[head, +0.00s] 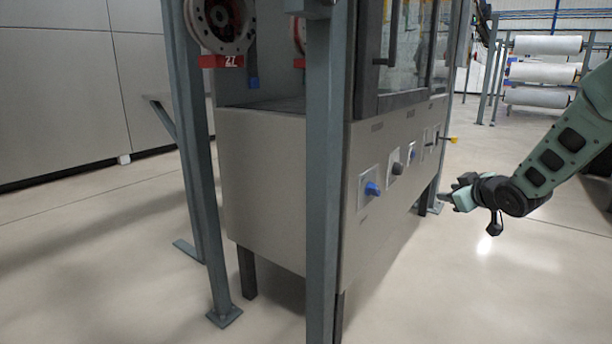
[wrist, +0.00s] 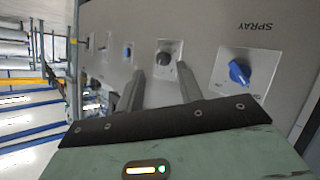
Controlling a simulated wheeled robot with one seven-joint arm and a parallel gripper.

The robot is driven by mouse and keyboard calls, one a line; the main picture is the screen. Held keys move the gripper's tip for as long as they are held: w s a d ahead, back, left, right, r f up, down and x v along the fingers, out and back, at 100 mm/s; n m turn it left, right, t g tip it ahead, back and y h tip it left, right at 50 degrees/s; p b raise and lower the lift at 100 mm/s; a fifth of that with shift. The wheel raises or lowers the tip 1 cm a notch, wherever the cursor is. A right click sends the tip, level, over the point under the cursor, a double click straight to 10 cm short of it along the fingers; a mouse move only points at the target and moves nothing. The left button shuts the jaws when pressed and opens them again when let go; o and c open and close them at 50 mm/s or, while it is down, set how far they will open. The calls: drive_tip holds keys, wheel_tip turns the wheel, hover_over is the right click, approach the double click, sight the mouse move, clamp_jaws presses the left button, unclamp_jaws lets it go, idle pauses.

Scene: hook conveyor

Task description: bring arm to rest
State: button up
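My gripper (head: 447,198) is at the right in the head view, on the end of my green arm. It is off to the right of the grey machine's front panel (head: 385,220). The gripper also shows in the wrist view (wrist: 160,70). There its two dark fingers stand apart, with nothing held between them. The fingers point toward the panel, and a gap to it shows in the head view. A dark knob (wrist: 163,59) appears between and beyond the fingertips. A blue knob (wrist: 240,72) under an upside-down SPRAY label is to their right.
In the head view, a blue knob (head: 373,189) and a dark knob (head: 397,168) stick out from the panel. A yellow handle (head: 453,140) juts from its far end. A steel post (head: 322,200) stands in front. White rolls (head: 545,72) hang behind. The floor at lower right is clear.

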drive_tip(key=s+a+f+m+g+h, duration=0.1)
drive_tip(key=s+f+m+g, duration=0.15)
drive_tip(key=s, duration=0.85)
drive_tip(key=s+a+f+m+g, duration=0.15)
drive_tip(key=s+g, duration=0.25)
drive_tip(key=s, duration=0.7)
drive_tip(key=s+a+f+m+g+h, duration=0.15)
drive_tip(key=s+g, duration=0.25)
drive_tip(key=s, duration=0.6)
drive_tip(key=s+a+r+n+g+y+p, duration=0.1)
drive_tip(key=s+a+r+n+p, duration=0.25)
drive_tip(key=s+a, duration=0.55)
drive_tip(key=s+a+r+n+g+p, duration=0.2)
drive_tip(key=s+a+r+n, duration=0.15)
drive_tip(key=s+a, duration=0.5)
wheel_tip(320, 180, up, 38)
drive_tip(key=w+a+p, duration=0.1)
drive_tip(key=w+p, duration=0.1)
drive_tip(key=p, duration=3.6)
drive_tip(key=shift+a, duration=0.25)
drive_tip(key=shift+m, duration=0.25)
